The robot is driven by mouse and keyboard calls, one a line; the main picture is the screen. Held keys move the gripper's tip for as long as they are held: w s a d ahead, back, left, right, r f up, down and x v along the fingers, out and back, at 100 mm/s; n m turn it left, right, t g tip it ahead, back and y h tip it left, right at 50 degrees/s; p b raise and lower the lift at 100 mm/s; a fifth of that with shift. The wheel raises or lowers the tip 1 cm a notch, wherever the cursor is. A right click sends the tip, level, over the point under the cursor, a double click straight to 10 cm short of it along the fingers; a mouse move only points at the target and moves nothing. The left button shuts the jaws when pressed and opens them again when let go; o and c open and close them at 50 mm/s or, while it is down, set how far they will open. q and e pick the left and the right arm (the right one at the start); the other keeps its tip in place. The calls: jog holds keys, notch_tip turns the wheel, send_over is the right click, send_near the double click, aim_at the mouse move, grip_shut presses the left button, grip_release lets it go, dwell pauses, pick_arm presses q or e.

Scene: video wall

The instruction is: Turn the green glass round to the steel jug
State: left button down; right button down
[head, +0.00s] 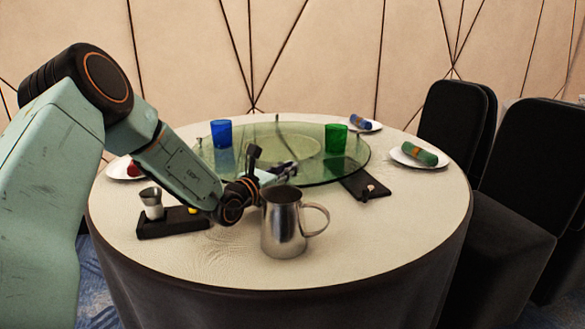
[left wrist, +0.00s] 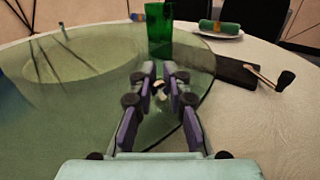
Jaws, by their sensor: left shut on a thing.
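The green glass (head: 336,138) stands upright on the right part of the round glass turntable (head: 325,176). It also shows at the top of the left wrist view (left wrist: 159,32), beyond my fingers. The steel jug (head: 284,228) stands on the tablecloth at the near edge, off the turntable, with its handle to the right; it is outside the left wrist view. My left gripper (head: 286,170) is low over the turntable's near rim, behind the jug. In the left wrist view its fingers (left wrist: 159,88) are closed around a small knob-like piece (left wrist: 160,90) at the rim. My right gripper is not in view.
A blue glass (head: 222,134) stands on the turntable's left part. A dark tray with a small metal cup (head: 152,203) lies left of the jug. Plates with rolled napkins (head: 420,155) edge the table; dark chairs (head: 458,125) stand right.

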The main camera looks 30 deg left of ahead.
aim_at(265, 169)
pick_arm(q)
jog(key=a, duration=0.1)
jog(key=s+a+p, duration=0.2)
jog(key=shift+s+a+r, duration=0.1)
jog(key=shift+s+a, duration=0.15)
jog(key=shift+a, duration=0.15)
jog(key=shift+s+a, duration=0.3)
jog(key=shift+a, duration=0.2)
jog(key=shift+f, duration=0.3)
